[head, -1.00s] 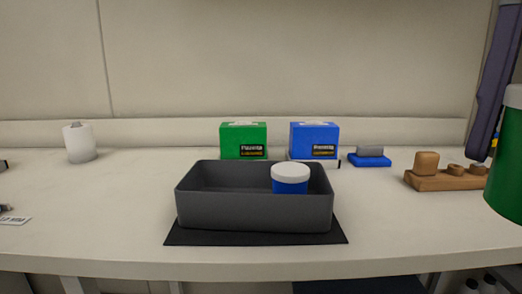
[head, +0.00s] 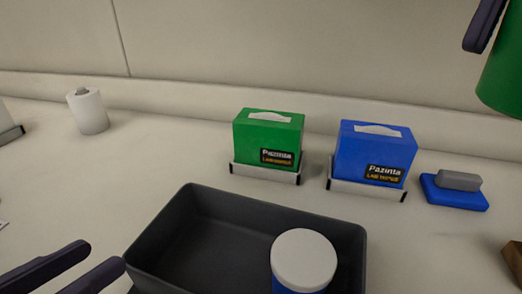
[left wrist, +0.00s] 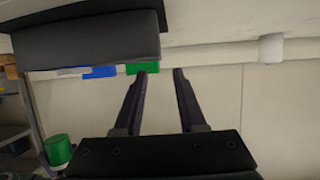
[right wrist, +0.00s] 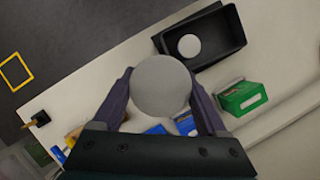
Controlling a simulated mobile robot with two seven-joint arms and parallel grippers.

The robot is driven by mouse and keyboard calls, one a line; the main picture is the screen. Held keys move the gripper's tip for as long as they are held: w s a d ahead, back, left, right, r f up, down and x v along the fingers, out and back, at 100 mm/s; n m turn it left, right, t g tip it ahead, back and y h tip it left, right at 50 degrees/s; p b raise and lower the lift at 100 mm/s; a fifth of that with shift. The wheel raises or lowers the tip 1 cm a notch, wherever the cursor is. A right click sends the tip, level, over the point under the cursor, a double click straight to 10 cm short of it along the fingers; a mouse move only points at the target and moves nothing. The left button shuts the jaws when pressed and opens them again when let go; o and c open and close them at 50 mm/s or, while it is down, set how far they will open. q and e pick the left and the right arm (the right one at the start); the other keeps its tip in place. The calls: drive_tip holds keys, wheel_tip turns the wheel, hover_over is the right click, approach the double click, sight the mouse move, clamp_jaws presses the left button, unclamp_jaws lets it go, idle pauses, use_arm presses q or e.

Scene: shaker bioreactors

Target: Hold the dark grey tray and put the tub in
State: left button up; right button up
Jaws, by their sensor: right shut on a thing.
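The dark grey tray (head: 190,225) is at the bottom of the head view. A blue tub with a white lid (head: 303,260) stands inside it, towards its right side. My left gripper (head: 105,258) is open and empty, left of the tray; its spread fingers also show in the left wrist view (left wrist: 160,75). My right gripper (right wrist: 160,92) is shut on a green tub, whose white lid (right wrist: 160,86) shows between the fingers. The green tub (head: 505,75) is up in the air at the head view's right edge, apart from the tray.
A green wipes box (head: 268,140) and a blue wipes box (head: 372,153) stand in holders behind the tray. A blue block with a grey top (head: 455,190) lies to their right. A white roll (head: 88,110) stands at back left. The table left of the tray is mostly clear.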

sight(147, 228)
use_arm(q)
drive_tip(key=b+x, duration=0.1)
drive_tip(key=x, duration=0.9)
drive_tip(key=shift+w+d+f+b, duration=0.15)
drive_tip(key=shift+w+d+b, duration=0.05)
drive_tip(key=shift+b, duration=0.1)
use_arm(e)
drive_tip(key=shift+s+f, duration=0.1)
drive_tip(key=shift+f, duration=0.75)
use_arm(q)
drive_tip(key=shift+c, duration=0.2)
clamp_jaws()
